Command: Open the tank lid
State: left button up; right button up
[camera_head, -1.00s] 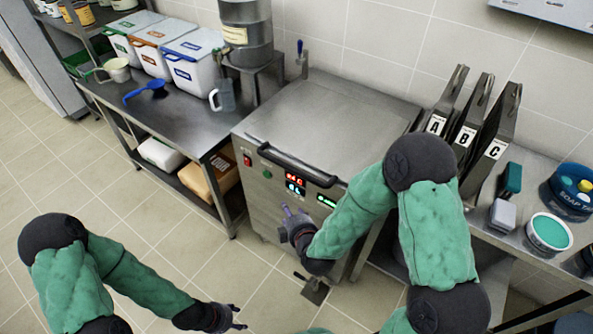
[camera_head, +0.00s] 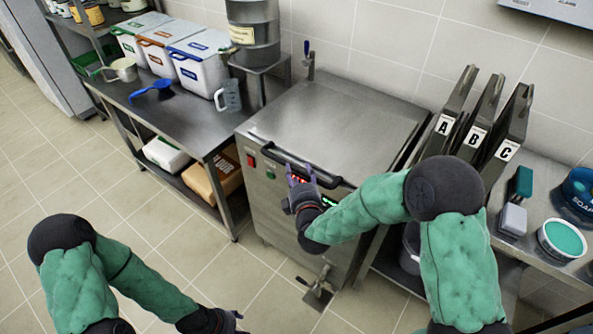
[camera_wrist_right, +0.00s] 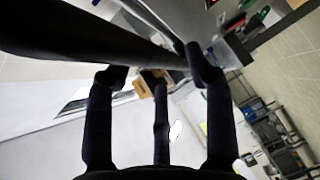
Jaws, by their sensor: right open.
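The steel tank's flat lid (camera_head: 335,118) lies closed on top of the tank body (camera_head: 262,215). A black bar handle (camera_head: 268,157) runs along the lid's front edge. My right gripper (camera_head: 301,172) is open at the front of the tank, close to the middle of this handle, and hides part of it and of the display. In the right wrist view, a dark bar, apparently the handle (camera_wrist_right: 85,38), crosses just beyond the spread fingers (camera_wrist_right: 157,75). Contact cannot be made out. My left gripper (camera_head: 236,322) hangs low over the floor, away from the tank; its fingers are unclear.
Left of the tank stands a steel table (camera_head: 190,125) with lidded bins, a blue scoop (camera_head: 152,91) and a jug (camera_head: 229,96). Lettered panels (camera_head: 467,128) and a soap tub (camera_head: 562,239) stand at right. A drain valve (camera_head: 319,287) sticks out low in front.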

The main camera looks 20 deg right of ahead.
aim_at(297, 170)
jog(key=shift+w+d+f+b, duration=0.1)
jog(key=shift+w+b, duration=0.1)
jog(key=shift+w, duration=0.6)
jog(key=shift+w+d+f+b, duration=0.1)
jog(key=shift+w+b, duration=0.05)
jog(key=shift+w, duration=0.65)
grip_shut()
